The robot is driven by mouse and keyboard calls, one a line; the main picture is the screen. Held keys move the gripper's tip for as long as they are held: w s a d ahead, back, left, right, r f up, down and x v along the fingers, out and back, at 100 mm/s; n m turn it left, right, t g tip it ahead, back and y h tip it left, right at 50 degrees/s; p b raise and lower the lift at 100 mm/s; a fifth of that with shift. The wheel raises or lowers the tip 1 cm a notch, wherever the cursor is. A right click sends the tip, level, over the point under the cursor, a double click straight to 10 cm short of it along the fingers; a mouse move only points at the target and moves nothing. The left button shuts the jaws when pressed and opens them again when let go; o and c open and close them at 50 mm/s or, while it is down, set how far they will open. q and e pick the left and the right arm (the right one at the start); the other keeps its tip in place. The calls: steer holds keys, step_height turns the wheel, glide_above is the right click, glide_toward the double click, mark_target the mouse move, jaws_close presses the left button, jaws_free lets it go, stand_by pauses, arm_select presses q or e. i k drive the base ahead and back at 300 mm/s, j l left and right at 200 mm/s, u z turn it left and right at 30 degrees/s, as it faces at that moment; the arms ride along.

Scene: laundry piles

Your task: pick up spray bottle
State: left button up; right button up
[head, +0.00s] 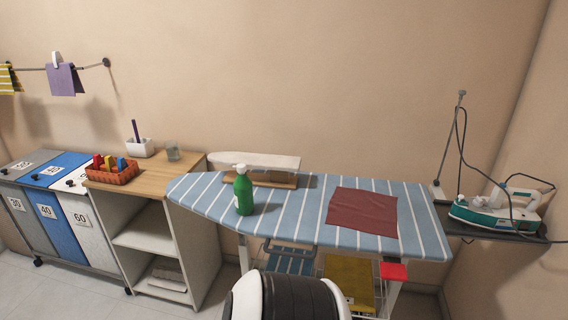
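Neither of my grippers shows in the head view.
A dark red cloth (362,211) lies flat on the board's right half. A small white sleeve board (256,161) stands behind the bottle. An iron (497,211) with a cord rests at the right end. A wooden-topped shelf unit (160,173) with an orange basket (111,174) stands left.

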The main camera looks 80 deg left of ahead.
mark_target(243, 186)
steer(key=k+j+u, duration=0.1)
steer(key=u, duration=2.85)
steer(key=k+j, duration=0.1)
steer(key=j, duration=0.4)
